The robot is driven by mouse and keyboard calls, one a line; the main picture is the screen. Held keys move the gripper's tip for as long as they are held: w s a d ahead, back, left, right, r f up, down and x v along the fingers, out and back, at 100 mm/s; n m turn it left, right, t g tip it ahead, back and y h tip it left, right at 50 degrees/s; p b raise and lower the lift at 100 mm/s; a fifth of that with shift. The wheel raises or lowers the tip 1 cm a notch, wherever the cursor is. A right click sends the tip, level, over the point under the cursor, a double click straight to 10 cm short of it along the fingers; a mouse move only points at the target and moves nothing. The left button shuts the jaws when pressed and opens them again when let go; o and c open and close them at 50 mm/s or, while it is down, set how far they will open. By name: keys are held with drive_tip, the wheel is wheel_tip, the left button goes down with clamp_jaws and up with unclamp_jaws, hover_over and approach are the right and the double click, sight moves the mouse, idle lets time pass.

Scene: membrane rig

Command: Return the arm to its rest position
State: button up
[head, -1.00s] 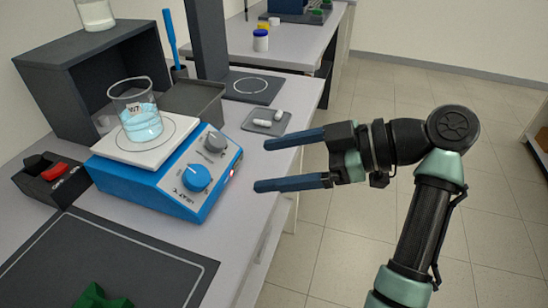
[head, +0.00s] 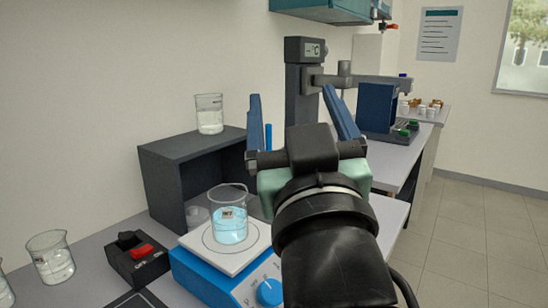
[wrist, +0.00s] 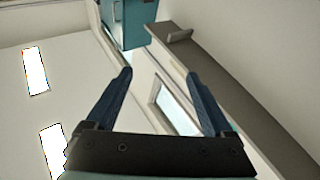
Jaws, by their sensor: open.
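My gripper (head: 298,118) is open and empty in the head view. Its two blue fingers point up and stand wide apart, above the bench and to the right of the dark shelf box. My dark arm rises from the bottom of the picture and hides part of the bench behind it. In the wrist view my gripper (wrist: 160,98) also shows open, with nothing between the fingers. That view looks up at the ceiling lights, a teal cabinet (wrist: 124,22) and a window.
A beaker of blue liquid (head: 230,226) stands on the blue hotplate (head: 215,283), close left of my arm. Another beaker (head: 209,115) stands on the dark shelf box (head: 160,175). A grey stand with a display (head: 305,50) rises behind my gripper. Open floor (head: 480,235) lies at right.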

drive_tip(key=s+a+r+m+t+h+p, duration=0.25)
drive_tip(key=s+r+t, duration=0.25)
drive_tip(key=s+r, duration=0.55)
wheel_tip(320, 180, up, 14)
drive_tip(key=p, duration=1.4)
drive_tip(key=shift+d+y, duration=0.1)
drive_tip(key=shift+y, duration=0.15)
